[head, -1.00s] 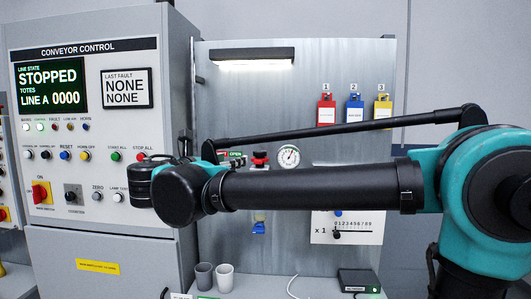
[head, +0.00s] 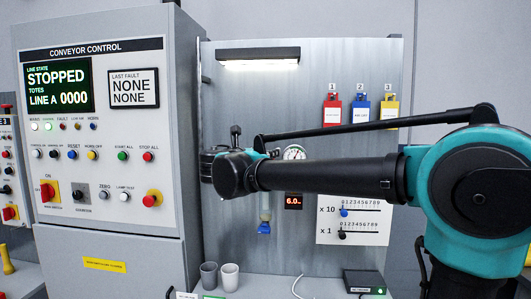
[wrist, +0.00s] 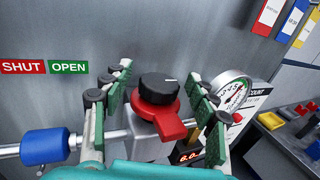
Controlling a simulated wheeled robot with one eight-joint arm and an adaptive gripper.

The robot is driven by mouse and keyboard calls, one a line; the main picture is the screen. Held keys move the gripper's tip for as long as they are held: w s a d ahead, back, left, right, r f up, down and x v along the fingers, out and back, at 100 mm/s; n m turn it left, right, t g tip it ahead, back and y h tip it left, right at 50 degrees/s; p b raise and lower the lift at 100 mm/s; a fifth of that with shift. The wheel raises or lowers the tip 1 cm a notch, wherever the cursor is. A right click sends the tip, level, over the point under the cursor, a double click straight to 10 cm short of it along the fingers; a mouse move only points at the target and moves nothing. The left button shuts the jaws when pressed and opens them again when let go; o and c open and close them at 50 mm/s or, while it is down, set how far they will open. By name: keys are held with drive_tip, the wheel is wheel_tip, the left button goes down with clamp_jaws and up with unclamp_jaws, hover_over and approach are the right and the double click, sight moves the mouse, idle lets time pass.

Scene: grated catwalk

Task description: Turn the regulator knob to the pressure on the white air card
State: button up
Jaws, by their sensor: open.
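In the wrist view the regulator knob (wrist: 158,88) is a black cap with a white mark, above a red part (wrist: 165,122) with a lever-like end. My gripper (wrist: 159,70) is open, with one green-padded finger on each side of the knob. I cannot tell whether either pad touches it. The round pressure gauge (wrist: 235,92) is just right of the knob; it also shows in the head view (head: 294,153). A red-lit display (head: 293,201) reads 6.0. In the head view my arm hides the knob. I cannot make out the white air card.
The conveyor control cabinet (head: 100,230) stands left. Two cups (head: 228,277) and a black box (head: 364,281) are on the bench below. A slider panel (head: 352,220) hangs right.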

drive_tip(key=shift+w+d, duration=0.2)
drive_tip(key=shift+w, duration=0.1)
drive_tip(key=shift+c, duration=0.3)
drive_tip(key=c, duration=1.1)
drive_tip(key=shift+n+t+y, duration=0.3)
drive_tip(key=shift+n+y, duration=0.1)
drive_tip(key=shift+y, duration=0.2)
drive_tip(key=n+t+y, duration=0.1)
drive_tip(key=n+y, duration=0.2)
drive_tip(key=y, duration=0.2)
drive_tip(key=shift+d, duration=0.1)
drive_tip(key=shift+n+g+y, duration=0.3)
drive_tip(key=shift+n+y, duration=1.6)
drive_tip(key=shift+y, duration=0.9)
